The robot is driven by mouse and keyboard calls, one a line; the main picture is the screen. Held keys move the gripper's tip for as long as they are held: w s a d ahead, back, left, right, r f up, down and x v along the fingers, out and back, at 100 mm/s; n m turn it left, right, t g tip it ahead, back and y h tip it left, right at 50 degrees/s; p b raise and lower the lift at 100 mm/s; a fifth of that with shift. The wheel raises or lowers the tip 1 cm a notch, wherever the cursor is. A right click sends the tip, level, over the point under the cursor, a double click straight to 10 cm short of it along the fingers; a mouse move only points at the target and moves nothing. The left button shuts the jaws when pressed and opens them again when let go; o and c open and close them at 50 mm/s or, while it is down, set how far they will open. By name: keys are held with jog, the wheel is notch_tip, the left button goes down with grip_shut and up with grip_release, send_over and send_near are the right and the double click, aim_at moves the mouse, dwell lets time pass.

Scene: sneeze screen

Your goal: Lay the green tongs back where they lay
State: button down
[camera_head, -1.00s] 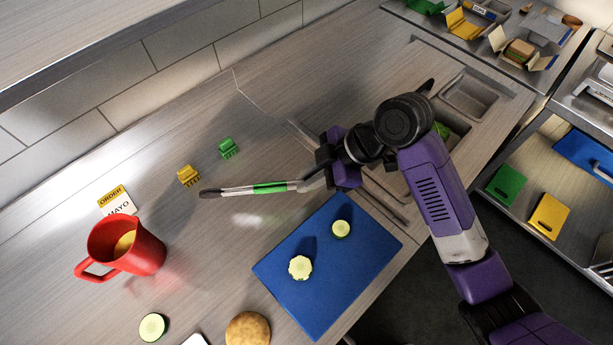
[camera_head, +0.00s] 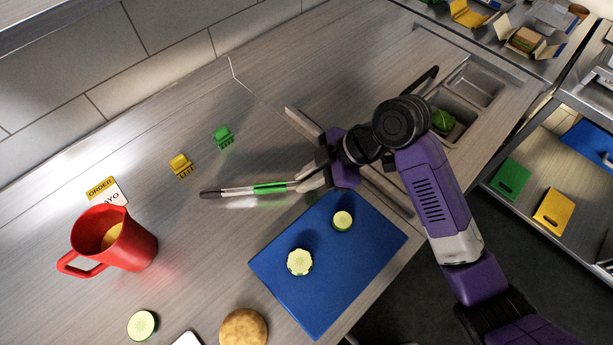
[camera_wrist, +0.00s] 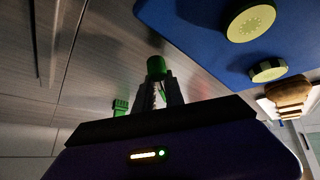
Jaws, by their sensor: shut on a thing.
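The tongs (camera_head: 268,188), silver with a green band and a dark tip, extend left from my gripper (camera_head: 325,178) in the head view. My gripper is shut on them near their right end. They lie nearly level, low over the counter (camera_head: 215,240); I cannot tell whether they touch it. In the wrist view the tongs' green part (camera_wrist: 156,68) shows between the fingers of my gripper (camera_wrist: 160,95). The rest of the tongs is hidden there.
A blue board (camera_head: 335,265) with cucumber pieces lies just below the tongs. A yellow clip (camera_head: 181,165) and a green clip (camera_head: 223,136) stand above them. A red jug (camera_head: 113,238) stands at left. Sunken pans (camera_head: 475,85) are at upper right.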

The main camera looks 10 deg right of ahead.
jog(key=shift+f+b, duration=0.5)
jog(key=shift+f, duration=0.1)
jog(key=c, duration=1.3)
grip_release()
jog(key=shift+c, duration=0.2)
jog(key=b+v, duration=0.1)
jog(key=v, duration=0.6)
jog(key=shift+d+r, duration=0.25)
jog(key=shift+r, duration=0.05)
